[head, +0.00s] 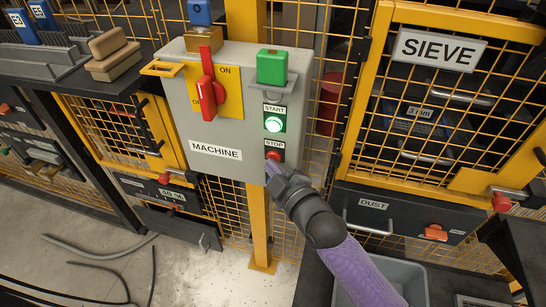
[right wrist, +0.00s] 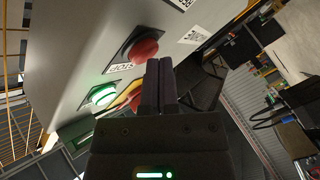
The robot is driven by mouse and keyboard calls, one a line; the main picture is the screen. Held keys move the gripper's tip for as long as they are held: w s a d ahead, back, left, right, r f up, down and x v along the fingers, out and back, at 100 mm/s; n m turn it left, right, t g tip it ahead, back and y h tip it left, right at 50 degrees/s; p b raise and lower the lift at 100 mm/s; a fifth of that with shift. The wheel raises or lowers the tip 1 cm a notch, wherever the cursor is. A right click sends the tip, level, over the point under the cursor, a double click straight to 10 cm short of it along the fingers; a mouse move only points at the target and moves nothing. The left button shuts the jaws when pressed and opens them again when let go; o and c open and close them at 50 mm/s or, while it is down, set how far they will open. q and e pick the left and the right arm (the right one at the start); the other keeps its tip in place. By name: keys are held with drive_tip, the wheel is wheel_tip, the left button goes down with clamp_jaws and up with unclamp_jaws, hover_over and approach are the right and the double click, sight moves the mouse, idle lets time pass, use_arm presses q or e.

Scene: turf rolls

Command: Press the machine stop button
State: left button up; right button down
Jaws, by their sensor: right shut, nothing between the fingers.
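The red stop button (head: 274,155) is on the front of the grey machine box (head: 190,120), under a STOP label. My right gripper (head: 272,170) is shut and empty, its fingertips just below the button in the head view. In the right wrist view the stop button (right wrist: 145,50) is a red dome beside the shut fingertips (right wrist: 159,62). I cannot tell whether they touch it. The green start button (head: 273,124) is lit and sits above the stop button. My left gripper is not in view.
A red rotary switch (head: 207,88) is on the box's upper left, with a green block (head: 271,67) at upper right. Yellow mesh fencing stands on both sides. A SIEVE door (head: 437,50) and a DUST drawer (head: 374,204) are to the right.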

drive_tip(key=shift+w+d, duration=0.1)
drive_tip(key=shift+w, duration=0.2)
idle(0.5)
drive_tip(key=shift+s+a+p, duration=0.25)
drive_tip(key=shift+s+p, duration=0.3)
drive_tip(key=shift+s, duration=0.25)
drive_tip(key=s+p, duration=0.1)
drive_tip(key=s+a+p, duration=0.1)
drive_tip(key=s, duration=0.1)
drive_tip(key=s+p, duration=0.1)
drive_tip(key=shift+s+a, duration=0.25)
drive_tip(key=shift+s, duration=0.15)
